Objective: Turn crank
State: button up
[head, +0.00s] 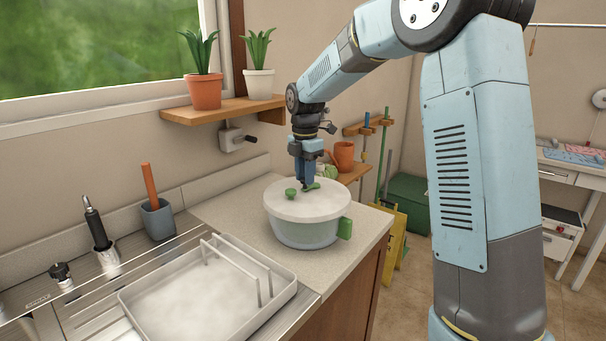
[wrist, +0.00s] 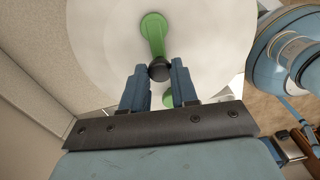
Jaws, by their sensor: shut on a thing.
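A round pot-like container (head: 305,233) with a pale lid (head: 325,206) stands on the counter. A green crank arm (wrist: 152,35) lies on the lid, with a dark round knob (wrist: 159,69) at one end. My gripper (head: 308,184) points down over the lid. In the wrist view, my gripper (wrist: 159,68) has its two blue fingers on either side of the dark knob and is shut on it. A green knob (head: 291,193) shows on the lid left of my gripper. My fingers partly hide the crank in the head view.
A white tray (head: 140,298) with rails lies left of the container. A shelf (head: 225,108) with two potted plants hangs above, and a grey box with a dark handle (head: 237,138) is on the wall beneath. Counter behind the container is bare.

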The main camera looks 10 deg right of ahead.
grip_shut()
jog(key=shift+a, duration=0.15)
jog(key=shift+m, duration=0.3)
